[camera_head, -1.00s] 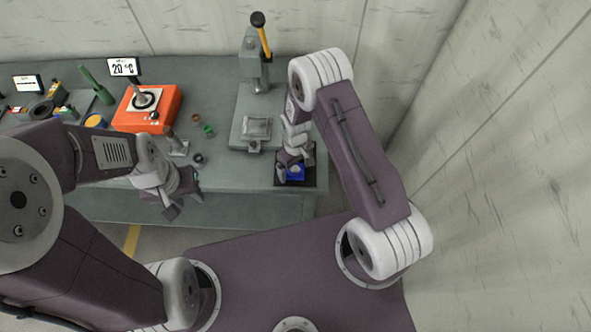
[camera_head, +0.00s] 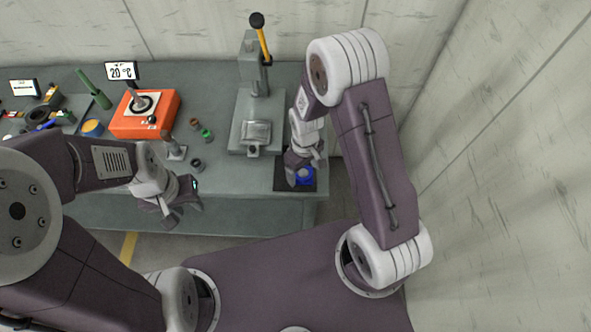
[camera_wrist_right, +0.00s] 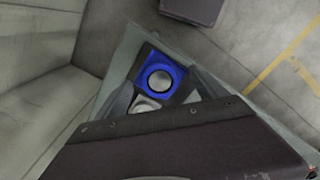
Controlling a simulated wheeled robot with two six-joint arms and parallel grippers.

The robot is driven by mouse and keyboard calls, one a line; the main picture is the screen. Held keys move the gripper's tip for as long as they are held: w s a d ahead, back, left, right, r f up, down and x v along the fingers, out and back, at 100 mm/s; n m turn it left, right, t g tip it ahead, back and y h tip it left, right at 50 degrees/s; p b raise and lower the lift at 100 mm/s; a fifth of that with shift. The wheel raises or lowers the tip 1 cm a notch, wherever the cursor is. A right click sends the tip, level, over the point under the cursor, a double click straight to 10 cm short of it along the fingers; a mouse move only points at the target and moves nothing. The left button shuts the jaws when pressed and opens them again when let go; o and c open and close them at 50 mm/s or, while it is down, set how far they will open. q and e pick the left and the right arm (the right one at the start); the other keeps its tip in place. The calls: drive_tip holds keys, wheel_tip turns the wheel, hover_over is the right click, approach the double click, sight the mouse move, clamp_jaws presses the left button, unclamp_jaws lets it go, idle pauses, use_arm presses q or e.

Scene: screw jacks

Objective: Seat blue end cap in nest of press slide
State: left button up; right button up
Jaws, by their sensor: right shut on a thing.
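The blue end cap (camera_head: 305,175) is at my right gripper (camera_head: 299,174), above or on a dark mat at the bench's front right corner. In the right wrist view the cap (camera_wrist_right: 151,62) shows a square blue body around a round pale centre. My right gripper is shut on it, and its fingers partly hide it. I cannot tell whether the cap touches the mat. The grey press (camera_head: 252,90) stands behind and left of this gripper. Its slide with a square nest (camera_head: 256,131) faces front. My left gripper (camera_head: 182,209) is open and empty at the front bench edge.
The dark mat (camera_head: 281,180) lies by the bench edge. The press lever (camera_head: 264,45) rises above the press. An orange device (camera_head: 146,114), a small stand (camera_head: 174,150) and green (camera_head: 207,134) and dark rings (camera_head: 197,165) lie left. A wall stands at the right.

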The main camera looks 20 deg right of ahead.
drive_tip(key=s+d+r, duration=0.3)
drive_tip(key=s+r, duration=0.1)
drive_tip(key=s, duration=0.3)
drive_tip(key=shift+r+b, duration=0.25)
drive_tip(key=shift+b, duration=0.2)
drive_tip(key=shift+d, duration=0.1)
